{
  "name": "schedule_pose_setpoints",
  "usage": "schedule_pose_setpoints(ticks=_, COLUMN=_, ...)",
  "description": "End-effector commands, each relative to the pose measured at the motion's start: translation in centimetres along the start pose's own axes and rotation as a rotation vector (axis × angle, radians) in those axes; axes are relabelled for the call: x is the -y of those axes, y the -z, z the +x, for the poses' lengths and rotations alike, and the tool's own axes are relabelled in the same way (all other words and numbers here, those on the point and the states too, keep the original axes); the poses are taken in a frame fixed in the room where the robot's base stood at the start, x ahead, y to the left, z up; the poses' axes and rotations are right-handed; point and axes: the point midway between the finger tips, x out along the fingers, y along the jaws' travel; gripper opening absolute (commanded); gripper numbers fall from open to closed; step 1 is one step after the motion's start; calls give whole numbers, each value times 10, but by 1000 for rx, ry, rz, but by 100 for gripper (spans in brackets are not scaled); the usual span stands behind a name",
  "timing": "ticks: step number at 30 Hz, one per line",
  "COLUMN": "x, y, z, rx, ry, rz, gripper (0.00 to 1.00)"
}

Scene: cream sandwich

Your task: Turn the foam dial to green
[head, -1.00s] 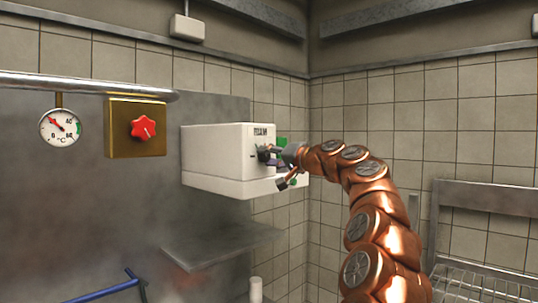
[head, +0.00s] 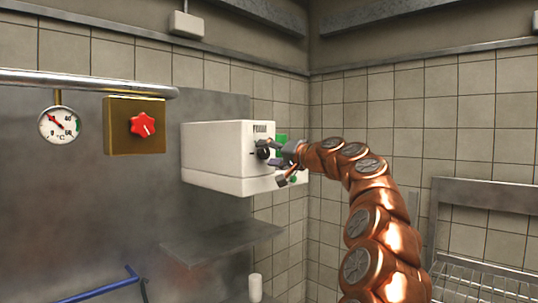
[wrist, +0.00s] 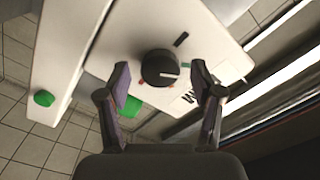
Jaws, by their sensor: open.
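The foam dial (wrist: 158,66) is a round black knob with a white pointer line on the white machine (head: 218,148). In the wrist view the pointer points right. In the head view the dial (head: 263,153) is small and dark, partly hidden by my gripper (head: 276,152). In the wrist view my gripper (wrist: 165,84) is open, its fingertips on either side of the dial's near edge. I cannot tell whether they touch it.
A green button (wrist: 43,98) sits on the machine's lower part. A red star-shaped knob (head: 143,126) on a brass box and a temperature gauge (head: 60,125) are at left. A metal shelf (head: 220,243) is below the machine, a wire rack (head: 485,280) at right.

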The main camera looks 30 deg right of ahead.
Motion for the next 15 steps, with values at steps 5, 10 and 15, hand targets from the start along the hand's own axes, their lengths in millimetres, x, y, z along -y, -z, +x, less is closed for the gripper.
schedule_pose_setpoints(ticks=5, x=1, y=1, z=-6, rx=-1, ry=1, rz=0, gripper=66)
schedule_pose_setpoints(ticks=10, x=2, y=1, z=-21, rx=-3, ry=3, rz=-1, gripper=66)
schedule_pose_setpoints(ticks=15, x=1, y=0, z=-41, rx=-1, ry=2, rz=2, gripper=66)
